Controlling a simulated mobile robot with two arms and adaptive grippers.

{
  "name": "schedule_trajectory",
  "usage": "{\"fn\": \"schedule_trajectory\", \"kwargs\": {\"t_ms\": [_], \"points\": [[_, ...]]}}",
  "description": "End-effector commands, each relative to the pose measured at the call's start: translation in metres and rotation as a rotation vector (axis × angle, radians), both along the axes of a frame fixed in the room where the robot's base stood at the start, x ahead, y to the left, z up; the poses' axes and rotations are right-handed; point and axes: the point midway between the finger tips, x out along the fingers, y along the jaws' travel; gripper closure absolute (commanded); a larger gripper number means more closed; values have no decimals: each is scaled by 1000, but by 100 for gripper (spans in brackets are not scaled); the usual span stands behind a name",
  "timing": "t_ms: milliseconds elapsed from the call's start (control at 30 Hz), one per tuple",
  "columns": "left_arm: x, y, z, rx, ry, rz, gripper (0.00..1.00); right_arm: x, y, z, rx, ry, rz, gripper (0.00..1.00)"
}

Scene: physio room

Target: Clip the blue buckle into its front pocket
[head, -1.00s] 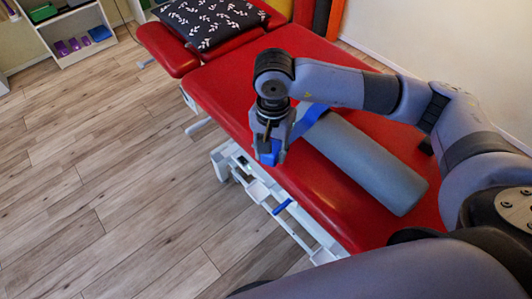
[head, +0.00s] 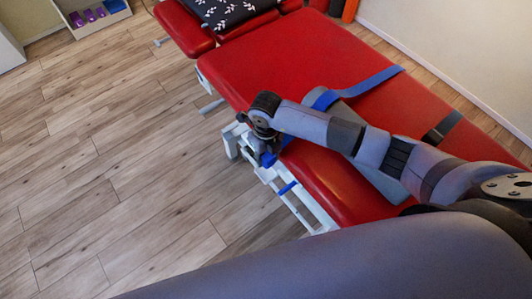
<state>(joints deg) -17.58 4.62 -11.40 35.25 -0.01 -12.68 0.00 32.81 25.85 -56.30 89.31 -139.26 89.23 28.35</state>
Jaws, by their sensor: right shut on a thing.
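The blue buckle (head: 268,160) is at the near long edge of the red treatment table, largely covered by my right gripper (head: 266,148). The gripper is shut on it and points downward there. A blue strap (head: 368,82) runs across the table and over the grey bolster, part of it hidden behind my right arm. A small blue piece (head: 288,187) sits on the white side frame below the edge, a little right of the held buckle and apart from it; it may be the front pocket. My left gripper is out of view.
The grey bolster (head: 384,184) lies on the red table (head: 290,58), partly under my right arm. A black strap piece (head: 442,127) lies at the far right. A patterned pillow (head: 236,8) is at the head end. The wooden floor at left is clear.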

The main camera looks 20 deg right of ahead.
Motion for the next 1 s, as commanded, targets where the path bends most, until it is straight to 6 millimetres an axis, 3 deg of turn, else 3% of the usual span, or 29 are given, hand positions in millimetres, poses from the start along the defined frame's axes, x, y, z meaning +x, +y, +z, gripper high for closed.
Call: {"fn": "schedule_trajectory", "kwargs": {"t_ms": [800, 1000], "points": [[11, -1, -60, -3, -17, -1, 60, 0, 0, -75, 0, 0, 5, 97], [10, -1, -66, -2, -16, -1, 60, 0, 0, -83, 0, 0, 4, 97]]}}
